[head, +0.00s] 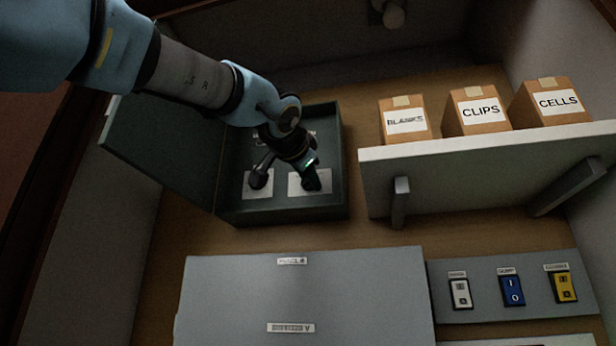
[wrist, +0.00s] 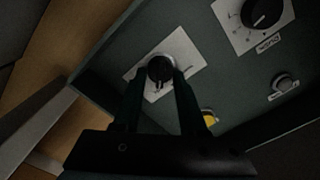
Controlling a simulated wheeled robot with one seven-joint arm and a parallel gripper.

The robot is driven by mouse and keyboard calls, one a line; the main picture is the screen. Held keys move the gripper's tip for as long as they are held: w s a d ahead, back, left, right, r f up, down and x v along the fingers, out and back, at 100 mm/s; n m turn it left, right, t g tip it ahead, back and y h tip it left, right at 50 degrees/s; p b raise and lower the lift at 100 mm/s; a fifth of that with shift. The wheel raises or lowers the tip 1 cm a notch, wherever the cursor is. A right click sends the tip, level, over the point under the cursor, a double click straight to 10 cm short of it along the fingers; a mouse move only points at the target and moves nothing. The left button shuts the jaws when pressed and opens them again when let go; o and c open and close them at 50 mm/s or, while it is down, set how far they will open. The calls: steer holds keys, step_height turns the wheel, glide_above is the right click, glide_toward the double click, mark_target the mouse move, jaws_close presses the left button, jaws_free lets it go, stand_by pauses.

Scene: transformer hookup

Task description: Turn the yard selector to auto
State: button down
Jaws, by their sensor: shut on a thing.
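An open dark green box (head: 228,214) holds the selector knobs on pale plates. My gripper (head: 309,178) reaches down into it and is shut on the black knob at the front right, on its pale plate (head: 295,187). The wrist view shows this black knob (wrist: 160,68) between the fingertips of my gripper (wrist: 160,80), with a white mark on it towards the fingers. Its label is hidden, so I cannot tell its name or setting. A second black knob (head: 258,179) stands to its left; a large knob (wrist: 264,12) also shows in the wrist view.
The box lid (head: 165,155) stands open on the left. A pale shelf (head: 480,175) with boxes marked BLANKS (head: 405,122), CLIPS (head: 478,109) and CELLS (head: 557,102) is at the right. A grey cover (head: 300,296) and a switch panel (head: 485,305) lie in front.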

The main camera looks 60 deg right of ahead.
steer(key=shift+c, duration=2.3)
jaws_free()
steer(key=b+v, duration=0.4)
steer(key=v, duration=0.6)
steer(key=shift+s+a+b, duration=0.15)
steer(key=shift+a+b, duration=0.25)
